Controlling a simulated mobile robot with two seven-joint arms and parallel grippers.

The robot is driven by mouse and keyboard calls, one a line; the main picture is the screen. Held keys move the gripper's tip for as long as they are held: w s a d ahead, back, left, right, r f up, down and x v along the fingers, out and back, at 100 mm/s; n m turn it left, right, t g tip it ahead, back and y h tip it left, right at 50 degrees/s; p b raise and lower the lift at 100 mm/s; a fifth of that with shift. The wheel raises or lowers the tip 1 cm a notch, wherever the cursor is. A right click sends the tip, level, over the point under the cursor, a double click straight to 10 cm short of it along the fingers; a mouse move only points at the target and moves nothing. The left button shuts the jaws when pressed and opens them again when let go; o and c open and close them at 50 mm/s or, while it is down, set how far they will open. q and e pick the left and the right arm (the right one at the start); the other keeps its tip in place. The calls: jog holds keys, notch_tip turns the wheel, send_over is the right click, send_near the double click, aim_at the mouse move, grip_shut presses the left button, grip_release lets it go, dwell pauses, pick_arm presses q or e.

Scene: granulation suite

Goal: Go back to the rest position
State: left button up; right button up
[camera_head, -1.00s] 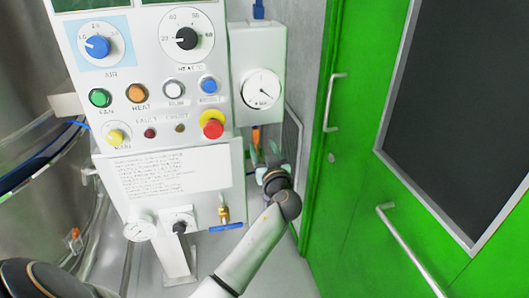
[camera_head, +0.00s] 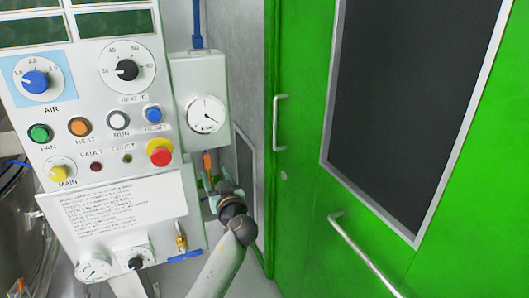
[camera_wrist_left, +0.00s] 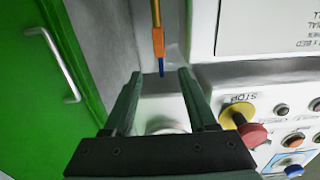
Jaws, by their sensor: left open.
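My left gripper (camera_head: 212,184) is beside the control panel (camera_head: 128,208), just below the white gauge box (camera_head: 222,82). It is small and partly hidden by its own wrist in the head view. In the left wrist view my left gripper (camera_wrist_left: 158,78) has its two dark fingers apart, with nothing held between them. The orange sleeve (camera_head: 207,162) also shows in the head view, above the fingers. My right gripper is not in view.
A green door (camera_head: 300,180) with a long handle (camera_head: 362,252) stands to the right. A red stop button (camera_head: 160,156) on a yellow collar and a blue-handled valve (camera_head: 184,256) are near my left arm. A steel vessel (camera_head: 20,240) is at the left.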

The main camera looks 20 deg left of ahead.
pick_arm(q)
jog(key=s+d+f+m+h+p, duration=0.1)
jog(key=s+d+f+m+h, duration=0.35)
jog(key=f, duration=0.55)
jog(key=s+d+f+m+h+p, duration=0.2)
jog(key=s+d+f+m+h, duration=0.3)
jog(key=f, duration=0.5)
jog(key=s+d+f+m+g+h, duration=0.1)
jog(key=s+d+f+h, duration=0.2)
jog(key=s+d, duration=0.3)
jog(key=s+d+f+m+g+h+p, duration=0.1)
jog(key=s+d+f+h, duration=0.2)
jog(key=s+d, duration=0.4)
jog(key=s, duration=0.7)
jog(key=shift+s+f+g+p, duration=0.2)
jog(key=shift+s+g+p, duration=0.1)
jog(key=shift+s, duration=0.05)
